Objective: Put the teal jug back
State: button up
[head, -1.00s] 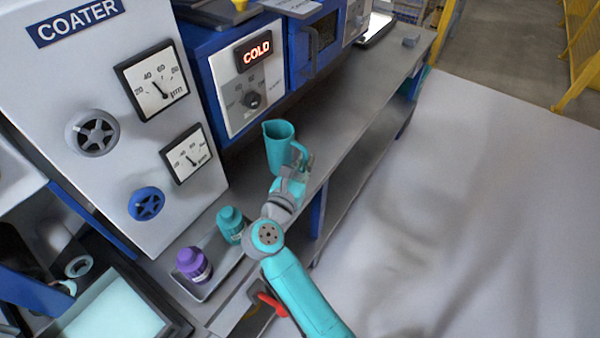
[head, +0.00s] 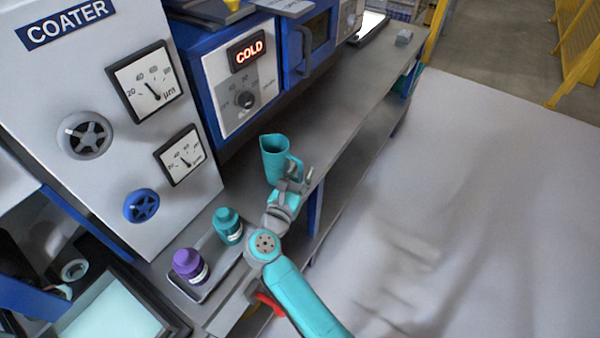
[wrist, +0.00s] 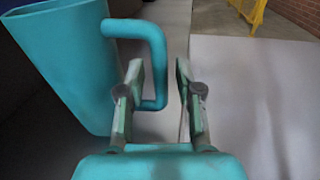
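The teal jug (head: 274,160) is upright at the front part of the grey bench, below the blue oven, and appears to rest on the bench top. Its handle faces my gripper (head: 292,182). In the wrist view the jug (wrist: 68,65) fills the left side, slanted in the picture. Its handle reaches in between the two fingers of my gripper (wrist: 160,88). The fingers are apart, with a gap showing between the handle and the right finger. The handle's lower end is close to the left finger; I cannot tell whether they touch.
The coater panel (head: 60,120) and the blue oven reading COLD (head: 249,51) back the bench.

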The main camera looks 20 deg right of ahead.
jog(key=shift+r, duration=0.25)
jog(key=v, duration=1.2)
jog(key=s+d+r+n+t+y, duration=0.25)
jog(key=s+d+n+t, duration=0.6)
jog(key=s+n, duration=0.65)
jog(key=s+f+n+g+y, duration=0.1)
jog(key=s+n+g+y, duration=0.2)
jog(key=s+n, duration=0.7)
jog(key=s+f+n+g+y, duration=0.2)
jog(key=s+n+g+y, duration=0.2)
jog(key=s+n, duration=0.7)
jog(key=n+y, duration=0.2)
jog(key=n, duration=0.6)
jog(key=shift+s+a+f+n+y, duration=0.2)
jog(key=shift+s+f+n+y, duration=0.05)
jog(key=shift+s+n+y, duration=0.15)
